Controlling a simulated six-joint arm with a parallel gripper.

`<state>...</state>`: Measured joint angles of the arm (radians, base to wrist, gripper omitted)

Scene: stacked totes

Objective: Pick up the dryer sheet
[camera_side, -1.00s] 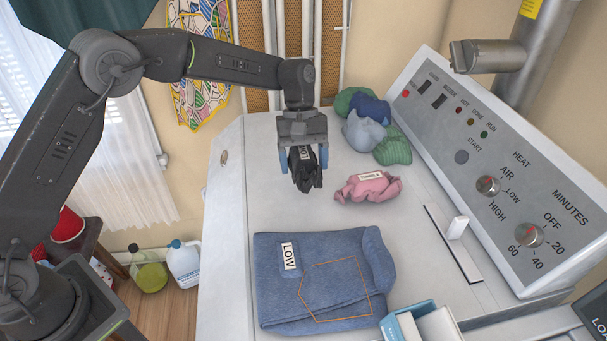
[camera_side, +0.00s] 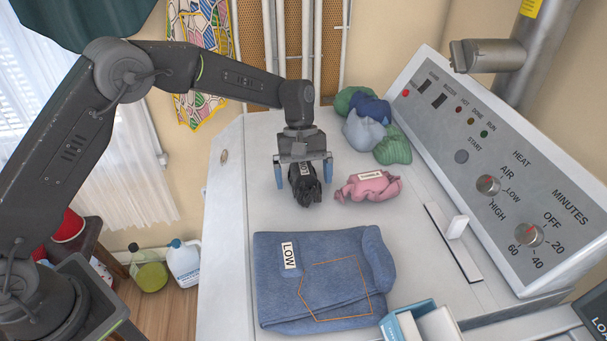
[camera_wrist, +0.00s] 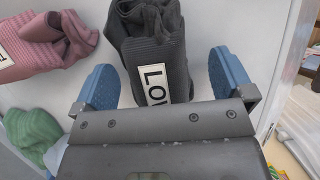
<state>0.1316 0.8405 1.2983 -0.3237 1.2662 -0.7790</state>
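My gripper (camera_side: 304,174) is open above the dryer top, its blue fingers on either side of a black garment with a "LOW" label (camera_side: 305,190). In the wrist view, the black garment (camera_wrist: 150,35) lies between the fingers, with gaps visible on both sides. A blue and white box (camera_side: 394,327) is at the bottom edge of the side view, partly cut off. A white piece (camera_side: 438,325) shows at it; I cannot tell whether this is the dryer sheet. The box is well away from my gripper and outside the wrist view.
Folded jeans (camera_side: 318,280) labelled "LOW" lie in front of my gripper. A pink garment (camera_side: 368,187) lies close on the right. Green and blue clothes (camera_side: 366,128) are piled behind. The control panel (camera_side: 490,170) slopes along the right side.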

